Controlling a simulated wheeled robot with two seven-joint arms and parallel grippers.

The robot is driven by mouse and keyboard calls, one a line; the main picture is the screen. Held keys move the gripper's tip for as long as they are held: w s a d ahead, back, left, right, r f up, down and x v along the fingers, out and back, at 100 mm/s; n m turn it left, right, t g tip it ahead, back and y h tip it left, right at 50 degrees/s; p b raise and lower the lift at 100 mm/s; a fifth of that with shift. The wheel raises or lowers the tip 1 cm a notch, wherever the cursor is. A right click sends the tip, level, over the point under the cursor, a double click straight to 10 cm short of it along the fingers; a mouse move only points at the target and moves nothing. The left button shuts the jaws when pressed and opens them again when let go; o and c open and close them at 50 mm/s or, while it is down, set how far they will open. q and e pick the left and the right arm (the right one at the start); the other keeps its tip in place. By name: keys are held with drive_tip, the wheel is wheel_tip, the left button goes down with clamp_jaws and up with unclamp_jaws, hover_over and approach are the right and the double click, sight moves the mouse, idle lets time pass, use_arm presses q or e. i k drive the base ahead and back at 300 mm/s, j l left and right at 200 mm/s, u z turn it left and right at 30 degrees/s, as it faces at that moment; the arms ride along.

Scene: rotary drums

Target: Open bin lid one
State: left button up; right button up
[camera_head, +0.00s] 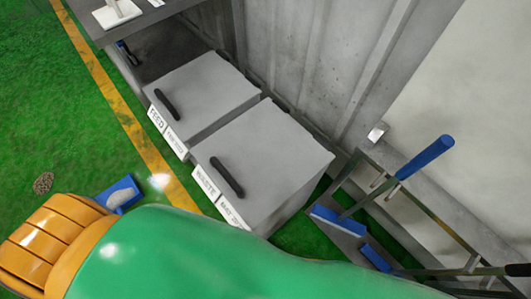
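Two grey bins stand side by side below the wall, and both lids look shut. The left bin's lid (208,92) has a black bar handle (167,104) near its front edge and a label reading FEED (157,118). The right bin's lid (270,152) has a similar black handle (227,177) and a label reading WASTE (207,183). No label visibly says which lid is one. Neither of my grippers is in view.
A glossy green rounded body with an orange ribbed end fills the bottom; I cannot tell what it is. A rack with blue-headed tools (425,158) stands right. A blue scoop (119,194) lies on the green floor. A dark table (95,28) is top left.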

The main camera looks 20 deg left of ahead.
sight(261, 158)
drive_tip(key=k+j+u, duration=0.1)
drive_tip(key=k, duration=0.35)
drive_tip(key=k+j+u, duration=0.1)
drive_tip(key=k+j, duration=0.15)
drive_tip(key=k, duration=0.2)
drive_tip(key=i+l, duration=0.2)
drive_tip(key=i, duration=0.3)
